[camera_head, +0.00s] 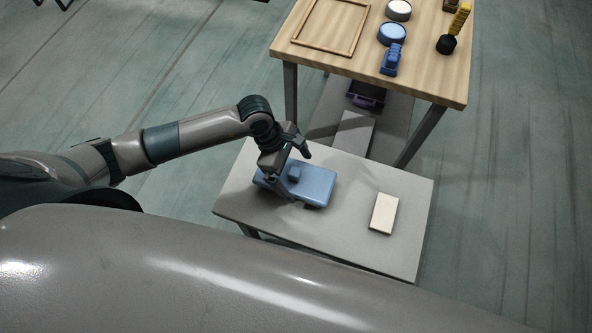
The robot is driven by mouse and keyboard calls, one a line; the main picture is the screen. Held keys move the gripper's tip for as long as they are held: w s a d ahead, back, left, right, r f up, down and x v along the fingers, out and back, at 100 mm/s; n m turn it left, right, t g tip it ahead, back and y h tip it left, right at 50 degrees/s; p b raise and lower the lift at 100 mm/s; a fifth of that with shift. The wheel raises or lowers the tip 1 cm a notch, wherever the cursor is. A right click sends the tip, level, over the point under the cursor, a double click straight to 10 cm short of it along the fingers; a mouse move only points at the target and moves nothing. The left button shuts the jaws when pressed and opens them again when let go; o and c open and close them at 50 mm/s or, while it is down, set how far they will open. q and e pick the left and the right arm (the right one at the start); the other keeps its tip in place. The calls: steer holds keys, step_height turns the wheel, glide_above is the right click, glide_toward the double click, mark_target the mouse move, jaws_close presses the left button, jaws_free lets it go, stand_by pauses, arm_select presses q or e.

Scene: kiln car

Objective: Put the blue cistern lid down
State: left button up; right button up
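The blue cistern lid (318,181) is a flat rounded slab with a small raised knob (295,172) on top. It lies flat, apparently resting on the low grey table (240,205). A dark patch shows at its front edge; I cannot tell if it is shadow or an object. My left gripper (297,172) is over the left part of the lid. Its fingers are spread, one behind the knob and one in front, with gaps to the knob. The gripper and wrist hide part of the lid's left side. My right gripper is not in view.
A cream block (384,213) lies right of the lid on the grey table. Behind stands a higher wooden table (440,80) with a wooden frame (326,13), a white round tin (398,10), a blue round tin (391,34), a blue tool (391,60) and a yellow-handled brush (455,30).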

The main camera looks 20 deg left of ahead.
arm_select(q)
steer(key=shift+r, duration=0.1)
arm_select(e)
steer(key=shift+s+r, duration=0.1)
arm_select(q)
steer(key=shift+r, duration=0.15)
steer(key=shift+r+p, duration=0.55)
steer(key=shift+p, duration=0.25)
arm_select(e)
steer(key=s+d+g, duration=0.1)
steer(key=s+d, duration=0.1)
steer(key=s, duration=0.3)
arm_select(q)
steer(key=b+v, duration=0.2)
steer(key=v, duration=0.9)
steer(key=shift+a+r+b, duration=0.15)
steer(key=shift+r+b, duration=0.15)
steer(key=shift+b, duration=0.05)
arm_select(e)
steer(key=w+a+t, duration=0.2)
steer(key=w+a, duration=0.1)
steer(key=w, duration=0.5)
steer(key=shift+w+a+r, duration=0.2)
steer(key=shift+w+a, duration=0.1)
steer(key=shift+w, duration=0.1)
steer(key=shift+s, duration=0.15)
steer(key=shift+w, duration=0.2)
